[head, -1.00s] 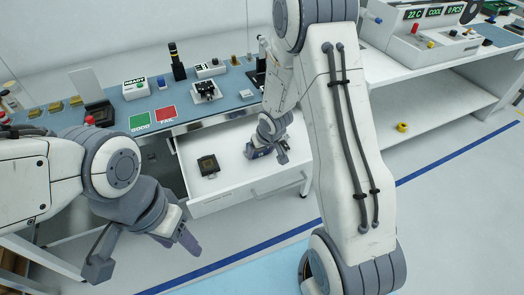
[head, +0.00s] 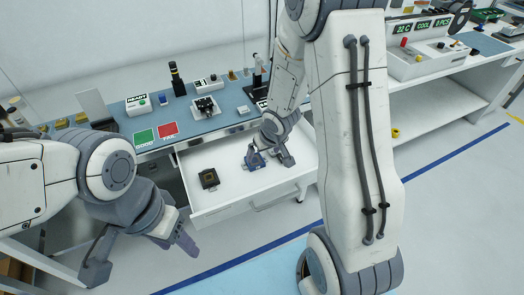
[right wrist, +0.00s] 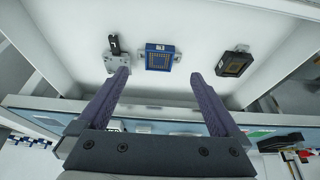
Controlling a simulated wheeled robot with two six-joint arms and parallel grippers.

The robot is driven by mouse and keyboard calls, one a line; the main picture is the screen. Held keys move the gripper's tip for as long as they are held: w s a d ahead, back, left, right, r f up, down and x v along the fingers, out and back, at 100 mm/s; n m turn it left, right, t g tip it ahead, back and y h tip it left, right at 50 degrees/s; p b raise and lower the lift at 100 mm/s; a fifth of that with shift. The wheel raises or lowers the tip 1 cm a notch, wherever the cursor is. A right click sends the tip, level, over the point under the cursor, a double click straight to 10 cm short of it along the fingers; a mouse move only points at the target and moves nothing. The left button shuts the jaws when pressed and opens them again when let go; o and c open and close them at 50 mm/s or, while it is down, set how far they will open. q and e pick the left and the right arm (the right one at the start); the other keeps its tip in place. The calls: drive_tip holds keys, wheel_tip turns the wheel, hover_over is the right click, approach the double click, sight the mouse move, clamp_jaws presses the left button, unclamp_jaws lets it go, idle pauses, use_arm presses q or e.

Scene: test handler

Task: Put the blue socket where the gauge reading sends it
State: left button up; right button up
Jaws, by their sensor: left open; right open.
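The blue socket (right wrist: 159,57) lies in the open drawer, in the middle of the right wrist view. A black socket (right wrist: 233,62) lies to its right there; in the head view the black socket (head: 209,179) is in the drawer's left part. My right gripper (head: 269,158) is over the drawer, open and empty. In the right wrist view its fingertips (right wrist: 160,76) are just below and either side of the blue socket, apart from it. My left gripper (head: 138,258) is open and empty, in front of the bench, left of the drawer.
A grey piece with a black lever (right wrist: 115,58) lies beside the blue socket. On the bench are a green GOOD card (head: 146,137), a red FAIL card (head: 168,129), a READY box (head: 138,105) and a small display box (head: 208,84), its reading illegible. The drawer (head: 225,207) stands open.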

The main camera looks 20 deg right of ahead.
drive_tip(key=s+a+r+n+g, duration=0.1)
drive_tip(key=s+a+r+n, duration=0.2)
drive_tip(key=s+a+r, duration=0.6)
use_arm(q)
drive_tip(key=shift+r, duration=0.25)
use_arm(e)
drive_tip(key=s+a+r+n+g, duration=0.1)
drive_tip(key=s+a+r+n, duration=0.1)
drive_tip(key=s, duration=0.6)
drive_tip(key=s+a+r+n+g, duration=0.2)
drive_tip(key=s+a+r, duration=0.2)
drive_tip(key=s+a, duration=0.2)
drive_tip(key=shift+s+g+y, duration=0.3)
drive_tip(key=shift+s+y, duration=0.1)
drive_tip(key=shift+s, duration=0.5)
